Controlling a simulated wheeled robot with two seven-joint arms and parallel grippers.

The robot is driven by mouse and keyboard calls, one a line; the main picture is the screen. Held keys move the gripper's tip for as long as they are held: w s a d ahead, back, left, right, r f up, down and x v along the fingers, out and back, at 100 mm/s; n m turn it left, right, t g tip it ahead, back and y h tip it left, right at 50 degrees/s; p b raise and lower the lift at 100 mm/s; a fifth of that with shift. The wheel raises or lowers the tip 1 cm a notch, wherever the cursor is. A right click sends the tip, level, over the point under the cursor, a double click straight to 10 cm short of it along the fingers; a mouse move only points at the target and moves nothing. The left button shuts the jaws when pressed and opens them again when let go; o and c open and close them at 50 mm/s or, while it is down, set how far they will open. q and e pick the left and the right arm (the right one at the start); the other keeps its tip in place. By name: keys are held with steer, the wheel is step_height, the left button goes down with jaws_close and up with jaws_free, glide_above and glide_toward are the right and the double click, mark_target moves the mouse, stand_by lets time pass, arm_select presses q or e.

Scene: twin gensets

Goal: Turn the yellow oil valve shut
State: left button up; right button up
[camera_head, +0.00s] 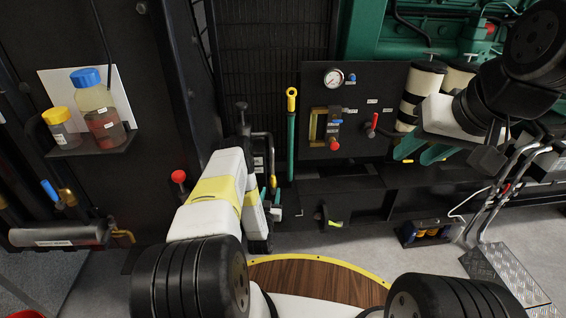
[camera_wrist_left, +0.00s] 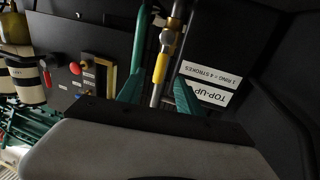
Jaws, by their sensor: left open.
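The yellow valve lever (camera_wrist_left: 161,68) hangs from a brass fitting (camera_wrist_left: 168,40) on a pipe in the left wrist view. My left gripper (camera_wrist_left: 158,92) is open, with one green finger on each side of the lever and pipe. I see gaps beside the lever, and neither finger clearly touches it. In the head view a small bit of the yellow lever (camera_head: 273,182) shows at my left gripper (camera_head: 271,194); the arm hides much of that spot. My right gripper (camera_head: 424,150) is at the right, its green fingers apart and apparently empty, before the machine.
A black panel (camera_head: 377,82) carries a gauge (camera_head: 333,78) and a red-knobbed lever (camera_head: 373,121). A yellow-ringed green rod (camera_head: 291,120) stands beside it. A shelf with bottles (camera_head: 97,115) is at the left. A "TOP-UP" label (camera_wrist_left: 205,92) is beside the left fingers.

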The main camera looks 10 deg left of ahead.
mark_target(273, 183)
arm_select(q)
steer(key=w, duration=0.7)
steer(key=shift+w+a, duration=0.35)
jaws_close()
stand_by(1.1)
